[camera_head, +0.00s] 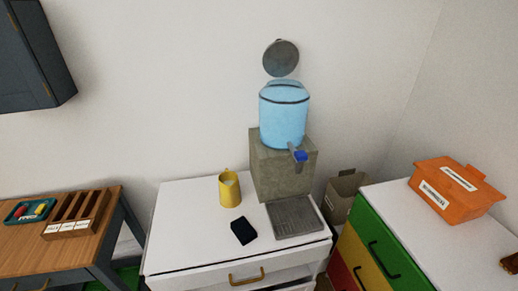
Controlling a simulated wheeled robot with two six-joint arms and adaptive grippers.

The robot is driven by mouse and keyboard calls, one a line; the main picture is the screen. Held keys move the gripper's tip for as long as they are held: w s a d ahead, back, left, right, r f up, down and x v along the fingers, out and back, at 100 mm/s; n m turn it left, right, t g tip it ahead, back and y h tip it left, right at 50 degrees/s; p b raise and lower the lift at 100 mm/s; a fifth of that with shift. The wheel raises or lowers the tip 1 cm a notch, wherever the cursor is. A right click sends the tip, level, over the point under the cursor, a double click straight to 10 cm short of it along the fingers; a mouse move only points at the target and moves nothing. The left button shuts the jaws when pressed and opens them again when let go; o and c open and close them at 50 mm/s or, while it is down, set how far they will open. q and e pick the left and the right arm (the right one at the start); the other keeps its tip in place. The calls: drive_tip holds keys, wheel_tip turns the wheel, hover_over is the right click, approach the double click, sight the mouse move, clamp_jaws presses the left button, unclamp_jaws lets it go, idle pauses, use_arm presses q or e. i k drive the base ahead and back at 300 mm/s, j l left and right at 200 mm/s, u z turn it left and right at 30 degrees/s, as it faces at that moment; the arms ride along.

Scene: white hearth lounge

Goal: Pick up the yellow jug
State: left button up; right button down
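A yellow jug (230,192) stands upright on the white cabinet top (185,228). Its opening faces up and shows something pale inside. It is left of the stone-coloured block that carries the blue water container. Neither of my grippers is in the head view.
The blue water dispenser (284,112) with its tap stands right of the jug, above a grey drip tray (294,216). A black object (243,231) lies in front of the jug. An orange box (455,190) sits on the right cabinet. A wooden table (40,258) stands left.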

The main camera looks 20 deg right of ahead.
sight(230, 195)
drive_tip(key=i+j+z, duration=0.1)
drive_tip(key=j, duration=1.05)
drive_tip(key=i+j+z, duration=0.15)
drive_tip(key=j, duration=1)
drive_tip(key=k, duration=0.05)
